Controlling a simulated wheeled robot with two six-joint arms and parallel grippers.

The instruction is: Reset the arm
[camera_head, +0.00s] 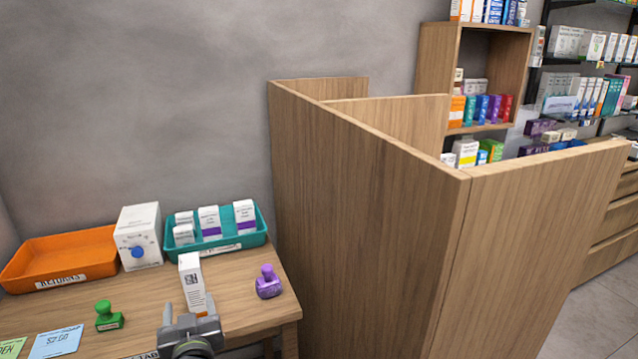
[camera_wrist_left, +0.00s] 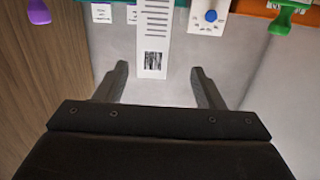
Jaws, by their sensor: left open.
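My left gripper (camera_head: 189,308) is open at the front of the wooden counter (camera_head: 245,306). In the left wrist view its two fingers (camera_wrist_left: 158,72) are spread apart with nothing held between them. A white box with a printed code (camera_head: 191,285) stands upright just beyond the fingers. It also shows in the left wrist view (camera_wrist_left: 153,45), lined up with the gap between the fingertips. I cannot tell whether a finger touches it. My right gripper is in neither view.
A teal tray (camera_head: 222,246) with several boxes, a white box with a blue knob (camera_head: 138,237) and an orange tray (camera_head: 25,264) line the back. Green (camera_head: 109,316) and purple stamps (camera_head: 268,283) flank the gripper. A tall wooden partition (camera_head: 340,210) rises at the right.

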